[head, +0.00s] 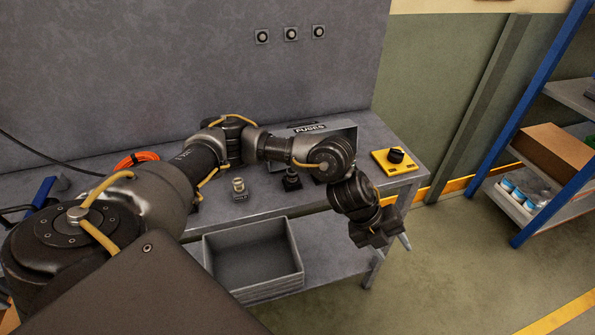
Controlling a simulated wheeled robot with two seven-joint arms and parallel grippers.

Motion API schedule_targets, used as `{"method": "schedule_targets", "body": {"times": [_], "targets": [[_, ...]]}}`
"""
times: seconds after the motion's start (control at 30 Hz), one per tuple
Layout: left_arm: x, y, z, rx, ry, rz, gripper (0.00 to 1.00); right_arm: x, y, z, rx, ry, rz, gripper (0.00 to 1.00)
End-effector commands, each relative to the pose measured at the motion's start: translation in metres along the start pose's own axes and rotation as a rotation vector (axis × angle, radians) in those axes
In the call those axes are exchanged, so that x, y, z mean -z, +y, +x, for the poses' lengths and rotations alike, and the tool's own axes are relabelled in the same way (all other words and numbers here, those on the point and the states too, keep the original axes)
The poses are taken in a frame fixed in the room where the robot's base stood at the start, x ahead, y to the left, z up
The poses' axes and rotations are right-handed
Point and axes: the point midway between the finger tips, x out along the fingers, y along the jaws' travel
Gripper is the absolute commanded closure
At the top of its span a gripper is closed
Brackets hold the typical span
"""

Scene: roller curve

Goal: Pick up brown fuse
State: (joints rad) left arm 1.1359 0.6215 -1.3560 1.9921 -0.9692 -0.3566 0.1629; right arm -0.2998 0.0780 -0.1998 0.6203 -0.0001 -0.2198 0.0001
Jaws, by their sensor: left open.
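No fuse in the head view can clearly be told as brown. A small pale, tan-topped piece (239,186) stands upright in a grey holder on the workbench (330,230). A dark piece (291,180) stands to its right. A grey box marked FUSES (340,130) is behind my left arm, which hides part of it and of the bench. My left gripper (386,243) is open and empty, hanging past the bench's front right edge, to the right of and apart from both pieces. My right gripper is not in view.
A yellow box with a black knob (396,158) sits at the right end. An orange cable coil (135,160) lies at the back left. A blue-framed shelf (550,135) stands right. The floor between is clear.

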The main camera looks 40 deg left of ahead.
Motion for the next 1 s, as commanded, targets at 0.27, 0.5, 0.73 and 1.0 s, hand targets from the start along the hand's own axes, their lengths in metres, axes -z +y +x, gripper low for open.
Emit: {"method": "schedule_targets", "body": {"times": [0.27,0.5,0.73,1.0], "targets": [[-0.136,0.062,-0.154,-0.435,-0.192,-0.062,0.5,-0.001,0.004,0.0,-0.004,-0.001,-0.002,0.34],[-0.168,0.093,-0.26,-0.581,-0.265,-0.262,0.5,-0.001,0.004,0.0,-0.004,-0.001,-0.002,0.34],[-0.171,0.1,-0.286,-0.607,-0.275,-0.322,0.5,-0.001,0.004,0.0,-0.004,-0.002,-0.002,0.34],[-0.174,0.12,-0.261,-0.609,-0.271,-0.324,0.5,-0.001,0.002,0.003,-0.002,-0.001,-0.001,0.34]]}}
